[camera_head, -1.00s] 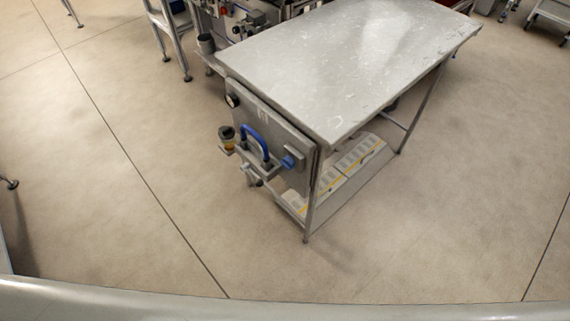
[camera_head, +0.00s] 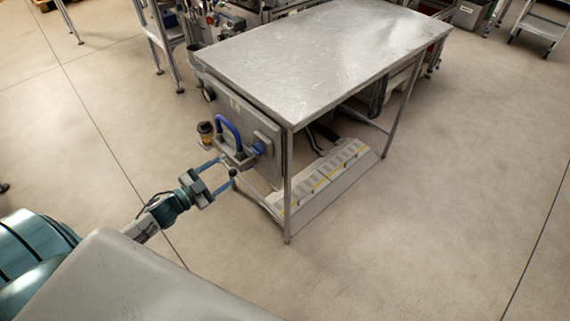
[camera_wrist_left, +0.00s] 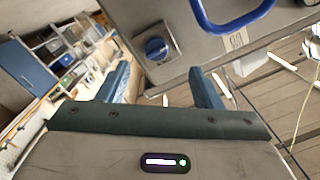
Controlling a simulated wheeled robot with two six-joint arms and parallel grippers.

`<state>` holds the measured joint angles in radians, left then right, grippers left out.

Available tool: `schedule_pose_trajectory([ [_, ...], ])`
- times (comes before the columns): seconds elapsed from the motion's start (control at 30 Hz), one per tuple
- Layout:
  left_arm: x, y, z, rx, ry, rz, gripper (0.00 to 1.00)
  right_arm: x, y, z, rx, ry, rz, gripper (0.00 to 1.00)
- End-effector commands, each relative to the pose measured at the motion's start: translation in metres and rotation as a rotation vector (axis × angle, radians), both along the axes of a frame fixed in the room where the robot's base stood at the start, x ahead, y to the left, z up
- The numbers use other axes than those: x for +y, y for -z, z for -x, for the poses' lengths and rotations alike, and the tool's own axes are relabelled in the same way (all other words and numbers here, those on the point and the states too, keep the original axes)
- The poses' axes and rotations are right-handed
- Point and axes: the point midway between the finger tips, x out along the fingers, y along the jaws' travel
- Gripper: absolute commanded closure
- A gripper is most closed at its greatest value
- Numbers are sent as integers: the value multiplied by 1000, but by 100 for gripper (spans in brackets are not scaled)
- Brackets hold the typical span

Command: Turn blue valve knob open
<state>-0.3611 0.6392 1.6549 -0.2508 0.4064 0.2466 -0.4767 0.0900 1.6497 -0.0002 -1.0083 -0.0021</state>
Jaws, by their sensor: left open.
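The blue valve knob (camera_head: 259,148) sits on the right part of a grey panel (camera_head: 266,128) at the near end of the metal table. In the left wrist view the round blue knob (camera_wrist_left: 156,47) shows straight ahead, just beyond the blue fingers. My left gripper (camera_head: 228,172) is open and empty, in front of and a little below the panel, left of the knob in the head view. In the left wrist view its two fingers (camera_wrist_left: 160,78) are spread apart, and the knob appears between their lines, not touched. My right gripper is out of view.
A blue curved handle (camera_head: 229,131) stands out from the panel left of the knob; it also shows in the left wrist view (camera_wrist_left: 236,20). The metal table (camera_head: 320,45) stands above.

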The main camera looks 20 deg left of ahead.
Motion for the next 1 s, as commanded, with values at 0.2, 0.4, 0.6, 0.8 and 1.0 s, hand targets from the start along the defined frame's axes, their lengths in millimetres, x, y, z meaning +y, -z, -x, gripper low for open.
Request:
schedule_pose_trajectory([
  [0.2, -9, -13, -8, -30, 36, -2, 41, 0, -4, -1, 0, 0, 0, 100],
  [0.4, -18, -14, -32, -31, 32, -2, 41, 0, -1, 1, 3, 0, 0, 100],
  [0.6, -31, -14, -64, -29, 30, -1, 41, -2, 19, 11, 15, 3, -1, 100],
  [0.8, -42, -13, -89, -28, 31, -2, 41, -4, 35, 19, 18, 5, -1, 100],
  [1.0, -46, -11, -99, -26, 32, -2, 41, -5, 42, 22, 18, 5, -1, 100],
])
